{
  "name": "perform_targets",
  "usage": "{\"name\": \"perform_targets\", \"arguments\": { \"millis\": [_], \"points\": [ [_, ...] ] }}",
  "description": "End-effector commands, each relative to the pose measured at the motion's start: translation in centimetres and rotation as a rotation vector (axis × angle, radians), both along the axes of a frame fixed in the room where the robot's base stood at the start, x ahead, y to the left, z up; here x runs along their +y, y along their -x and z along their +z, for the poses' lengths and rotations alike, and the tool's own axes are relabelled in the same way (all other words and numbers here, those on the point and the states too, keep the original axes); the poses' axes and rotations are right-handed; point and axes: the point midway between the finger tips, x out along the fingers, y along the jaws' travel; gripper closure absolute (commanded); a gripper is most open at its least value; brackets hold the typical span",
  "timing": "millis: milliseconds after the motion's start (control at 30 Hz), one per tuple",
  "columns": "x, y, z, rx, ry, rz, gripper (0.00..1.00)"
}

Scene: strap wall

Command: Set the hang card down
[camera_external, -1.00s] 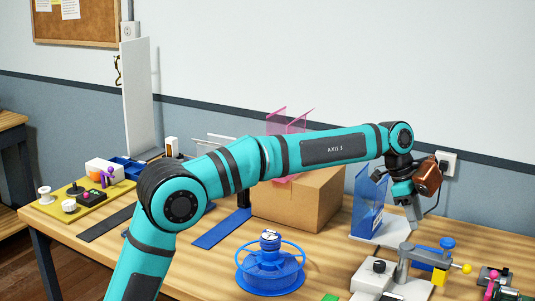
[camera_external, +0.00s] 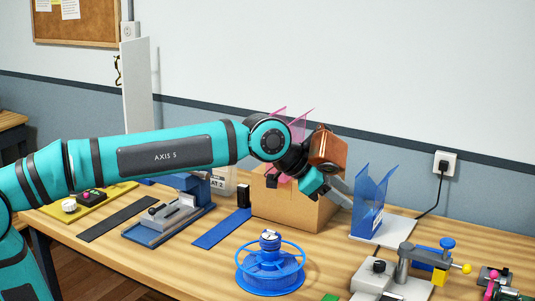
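My gripper (camera_external: 342,200) hangs at the right side of the cardboard box, left of the blue upright holder. Its grey fingers show small and from the side, so I cannot tell whether they are open or shut. I cannot make out a hang card for certain, in the fingers or on the table. The blue holder (camera_external: 366,212) has open, slanted upper panels and a pale label, and stands on a white plate (camera_external: 397,232).
The cardboard box (camera_external: 290,207) stands behind and left of my gripper, with a pink clear piece (camera_external: 298,128) above it. A blue spool (camera_external: 270,270) stands in front. A grey clamp fixture (camera_external: 405,268) is at the right. Blue and dark strips lie on the left.

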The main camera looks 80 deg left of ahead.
Motion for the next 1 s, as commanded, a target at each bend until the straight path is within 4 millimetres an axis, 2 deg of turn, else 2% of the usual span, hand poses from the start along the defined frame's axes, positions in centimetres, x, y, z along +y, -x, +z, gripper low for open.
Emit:
{"name": "perform_targets", "arguments": {
  "millis": [33,333,700,900,1000],
  "points": [
    [-0.4,1.8,0.4,-0.032,0.008,0.014,0.61],
    [-2.1,10.7,1.1,-0.226,0.076,0.091,0.61],
    [-3.8,21.4,-0.3,-0.467,0.196,0.138,0.61],
    [-4.3,26.0,-1.8,-0.577,0.263,0.142,0.61],
    [-4.5,27.3,-2.3,-0.61,0.287,0.142,0.61]
  ]
}}
